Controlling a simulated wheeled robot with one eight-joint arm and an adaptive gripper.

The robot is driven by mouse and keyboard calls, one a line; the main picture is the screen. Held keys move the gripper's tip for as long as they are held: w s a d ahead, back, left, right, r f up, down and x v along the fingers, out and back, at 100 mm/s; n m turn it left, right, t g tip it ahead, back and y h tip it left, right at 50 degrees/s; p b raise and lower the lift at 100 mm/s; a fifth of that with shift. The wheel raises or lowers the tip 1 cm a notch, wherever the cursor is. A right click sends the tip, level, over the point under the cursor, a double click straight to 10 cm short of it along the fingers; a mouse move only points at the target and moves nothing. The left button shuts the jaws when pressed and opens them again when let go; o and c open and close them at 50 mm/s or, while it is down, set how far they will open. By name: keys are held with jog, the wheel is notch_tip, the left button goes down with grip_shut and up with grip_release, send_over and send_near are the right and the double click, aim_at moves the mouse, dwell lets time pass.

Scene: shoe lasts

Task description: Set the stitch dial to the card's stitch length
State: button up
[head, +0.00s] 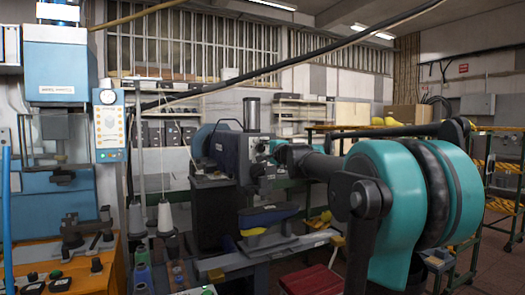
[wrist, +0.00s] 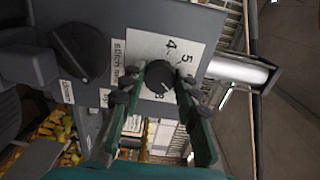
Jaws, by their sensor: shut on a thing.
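The stitch dial (wrist: 159,77) is a small black round knob on a white scale plate (wrist: 150,46) in the wrist view. The figures 5 and 4 show on the plate, with another figure partly hidden near the knob. A label reading "stitch" is beside it. My gripper (wrist: 158,82) has its two fingers on either side of the knob, shut on it. A light mark shows on the knob's lower edge; its exact reading is unclear. In the head view my arm reaches to the dark sewing machine (head: 232,150), and the gripper (head: 268,149) is at its front. I cannot make out the card.
A larger black knob (wrist: 82,54) is on the same grey panel, left of the stitch dial. A metal cylinder (wrist: 238,71) juts out at right. In the head view, white thread cones (head: 165,217) and a blue press (head: 58,90) stand at left.

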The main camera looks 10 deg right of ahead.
dwell(0.3)
jog(key=o, duration=1.2)
jog(key=shift+c, duration=0.2)
jog(key=v, duration=1.2)
